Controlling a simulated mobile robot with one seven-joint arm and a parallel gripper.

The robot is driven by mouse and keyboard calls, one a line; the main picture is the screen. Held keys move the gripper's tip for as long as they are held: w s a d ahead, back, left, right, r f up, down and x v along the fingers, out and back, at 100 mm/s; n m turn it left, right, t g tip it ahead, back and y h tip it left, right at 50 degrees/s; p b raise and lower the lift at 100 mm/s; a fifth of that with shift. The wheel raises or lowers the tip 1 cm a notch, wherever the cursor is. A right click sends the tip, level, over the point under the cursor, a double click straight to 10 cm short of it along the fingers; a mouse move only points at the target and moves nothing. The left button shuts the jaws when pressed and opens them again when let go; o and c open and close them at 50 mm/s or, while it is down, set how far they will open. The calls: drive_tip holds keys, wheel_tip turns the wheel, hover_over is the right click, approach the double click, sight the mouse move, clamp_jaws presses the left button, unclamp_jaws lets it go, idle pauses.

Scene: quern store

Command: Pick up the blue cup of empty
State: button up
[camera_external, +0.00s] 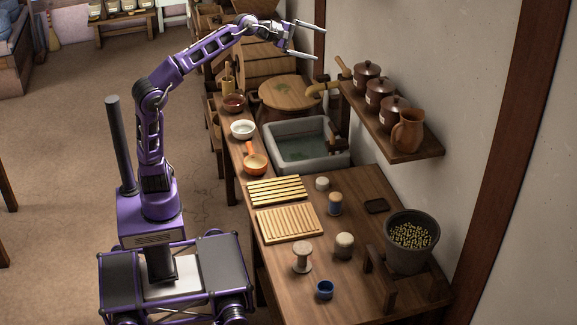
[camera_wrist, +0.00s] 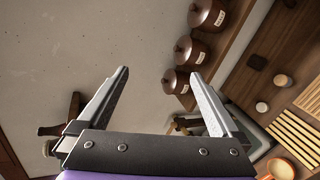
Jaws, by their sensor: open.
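A small blue cup (camera_external: 325,289) stands upright near the front edge of the wooden counter (camera_external: 283,279) in the external view. Its inside looks dark and I see nothing in it. My gripper (camera_external: 321,42) is open and empty, high above the far end of the counter near the wall, well away from the cup. The blue cup does not show in the wrist view.
A wooden spool (camera_external: 302,257), a pale-topped jar (camera_external: 344,245) and a grey bucket of grain (camera_external: 411,241) stand near the cup. Slatted racks (camera_external: 289,223) and a stone sink (camera_external: 298,158) lie farther back. A wall shelf (camera_external: 398,139) holds lidded pots and a jug.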

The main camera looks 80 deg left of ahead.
drive_tip(key=a+r+n+t, duration=0.1)
drive_tip(key=a+r+n, duration=0.2)
drive_tip(key=a+r, duration=0.1)
drive_tip(key=s+d+f+n+g+h, duration=0.2)
drive_tip(key=d+f+g+h, duration=0.15)
drive_tip(key=d, duration=0.35)
drive_tip(key=s+d+f+n+g+h, duration=0.2)
drive_tip(key=d+f+h, duration=0.3)
drive_tip(key=d, duration=0.1)
drive_tip(key=n+t+y+b, duration=0.1)
drive_tip(key=n+t+y, duration=0.1)
drive_tip(key=n+y, duration=1.15)
approach(331, 285)
drive_tip(key=shift+m, duration=0.25)
drive_tip(key=x, duration=0.1)
drive_tip(key=b+x, duration=0.1)
drive_tip(key=x, duration=0.3)
drive_tip(key=shift+a+r, duration=0.1)
drive_tip(key=shift+a, duration=0.25)
drive_tip(key=x, duration=0.3)
drive_tip(key=b+x, duration=0.1)
drive_tip(key=x, duration=0.1)
drive_tip(key=shift+w+d+f, duration=0.1)
drive_tip(key=shift+d+f, duration=0.15)
drive_tip(key=shift+d, duration=0.05)
drive_tip(key=c, duration=1.4)
